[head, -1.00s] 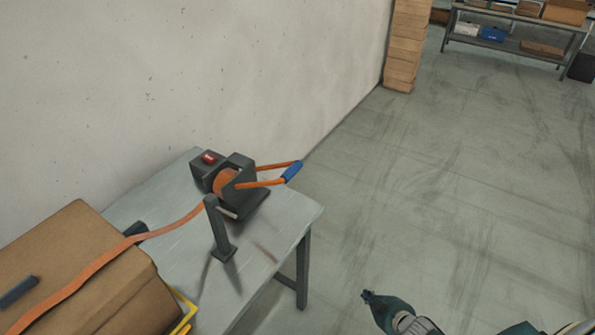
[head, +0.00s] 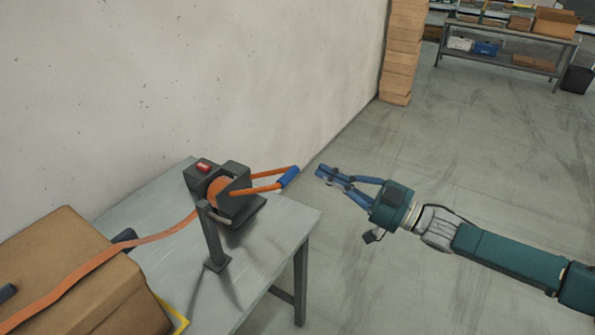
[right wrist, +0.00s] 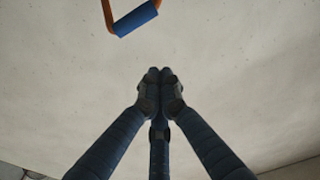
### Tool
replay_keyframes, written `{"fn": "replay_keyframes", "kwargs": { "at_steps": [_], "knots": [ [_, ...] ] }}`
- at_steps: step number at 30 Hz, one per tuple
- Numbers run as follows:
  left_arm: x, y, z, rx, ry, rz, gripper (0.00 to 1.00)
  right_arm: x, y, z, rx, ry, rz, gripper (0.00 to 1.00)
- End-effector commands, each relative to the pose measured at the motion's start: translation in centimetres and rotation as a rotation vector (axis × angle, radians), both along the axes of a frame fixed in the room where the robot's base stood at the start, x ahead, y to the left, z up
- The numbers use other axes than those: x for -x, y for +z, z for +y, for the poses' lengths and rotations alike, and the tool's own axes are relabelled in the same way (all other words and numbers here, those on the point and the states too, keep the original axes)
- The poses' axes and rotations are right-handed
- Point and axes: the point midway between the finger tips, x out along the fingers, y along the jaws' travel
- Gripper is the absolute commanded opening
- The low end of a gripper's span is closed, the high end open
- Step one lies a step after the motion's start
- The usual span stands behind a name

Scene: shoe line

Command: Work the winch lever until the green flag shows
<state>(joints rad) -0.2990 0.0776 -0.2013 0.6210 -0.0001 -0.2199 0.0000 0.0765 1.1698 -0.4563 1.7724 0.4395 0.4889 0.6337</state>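The winch (head: 238,205) is a dark grey block on the metal table, with an orange strap running left from its drum. Its lever (head: 262,187) is an orange loop with a blue grip (head: 288,177), sticking out to the right and slightly up. A red indicator (head: 203,167) shows on the winch housing; I see no green flag. My right gripper (head: 322,172) is just right of the blue grip, apart from it, with its fingertips together and nothing between them. In the right wrist view the blue grip (right wrist: 136,18) is ahead of the fingertips. My left gripper is out of view.
A brown box (head: 75,265) under the strap (head: 110,262) is at the lower left. A grey post (head: 212,235) stands on the table (head: 270,235) in front of the winch. The wall (head: 200,80) is close behind. Open floor (head: 440,140) lies right.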

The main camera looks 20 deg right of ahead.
Motion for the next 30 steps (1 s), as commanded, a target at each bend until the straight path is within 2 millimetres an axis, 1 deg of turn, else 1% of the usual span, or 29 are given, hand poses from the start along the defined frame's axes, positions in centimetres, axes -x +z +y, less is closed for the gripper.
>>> {"fn": "replay_keyframes", "kwargs": {
  "at_steps": [4, 8, 20, 22, 24, 30],
  "knots": [
    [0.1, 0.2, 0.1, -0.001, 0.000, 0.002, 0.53, -0.7, 0.3, 0.4, -0.001, -0.002, -0.003, 0.00],
    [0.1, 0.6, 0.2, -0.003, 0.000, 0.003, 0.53, -1.9, 0.7, 1.4, -0.002, 0.000, -0.005, 0.00],
    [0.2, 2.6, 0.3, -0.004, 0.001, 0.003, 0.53, -7.9, 1.9, 6.1, -0.002, -0.001, -0.004, 0.00],
    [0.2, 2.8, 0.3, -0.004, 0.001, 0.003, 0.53, -7.8, 0.2, 6.0, 0.001, -0.004, 0.007, 0.00],
    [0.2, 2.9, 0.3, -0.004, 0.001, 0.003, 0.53, -7.5, -0.8, 5.8, 0.001, -0.004, 0.006, 0.00],
    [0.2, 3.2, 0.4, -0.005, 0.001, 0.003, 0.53, -7.2, -2.3, 5.6, 0.002, -0.001, 0.001, 0.00]
  ]
}}
